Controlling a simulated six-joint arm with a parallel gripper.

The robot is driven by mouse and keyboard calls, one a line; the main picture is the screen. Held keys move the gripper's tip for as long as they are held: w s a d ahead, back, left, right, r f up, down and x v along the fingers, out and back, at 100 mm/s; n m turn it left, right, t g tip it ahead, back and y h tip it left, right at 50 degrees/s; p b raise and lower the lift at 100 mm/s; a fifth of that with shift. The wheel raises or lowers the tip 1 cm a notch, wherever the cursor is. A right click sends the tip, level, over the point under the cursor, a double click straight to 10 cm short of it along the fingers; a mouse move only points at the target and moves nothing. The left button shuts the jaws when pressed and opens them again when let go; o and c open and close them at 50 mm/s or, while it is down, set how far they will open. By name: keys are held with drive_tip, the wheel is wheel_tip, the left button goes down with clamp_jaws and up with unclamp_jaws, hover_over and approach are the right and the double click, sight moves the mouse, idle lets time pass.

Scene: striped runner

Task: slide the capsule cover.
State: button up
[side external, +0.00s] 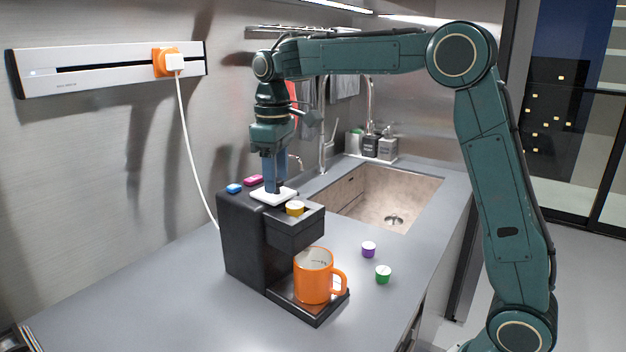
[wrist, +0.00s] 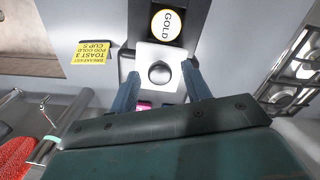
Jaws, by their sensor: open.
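The white capsule cover (side external: 283,197) lies on top of the black coffee machine (side external: 243,246), behind a gold capsule (side external: 295,208) that sits uncovered in the machine's top. In the wrist view the cover (wrist: 147,54) has a round dark knob (wrist: 159,73), and the capsule (wrist: 166,24) reads "GOLD". My gripper (side external: 275,187) points down over the cover. In the wrist view my gripper (wrist: 159,74) is open, with one blue finger on each side of the knob. I cannot tell whether the fingers touch the cover.
An orange mug (side external: 313,281) stands on the machine's drip tray. Blue (side external: 234,188) and pink (side external: 253,180) pieces lie at the machine's top back. Purple (side external: 368,249) and green (side external: 383,274) capsules lie on the counter. A sink (side external: 385,195) lies behind. A yellow note (wrist: 91,53) shows.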

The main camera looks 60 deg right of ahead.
clamp_jaws()
drive_tip(key=shift+s, duration=0.1)
drive_tip(key=shift+s+a, duration=0.15)
drive_tip(key=shift+s, duration=1.35)
drive_tip(key=shift+s+a, duration=0.1)
drive_tip(key=shift+s, duration=1.4)
unclamp_jaws()
drive_tip(key=shift+r, duration=0.2)
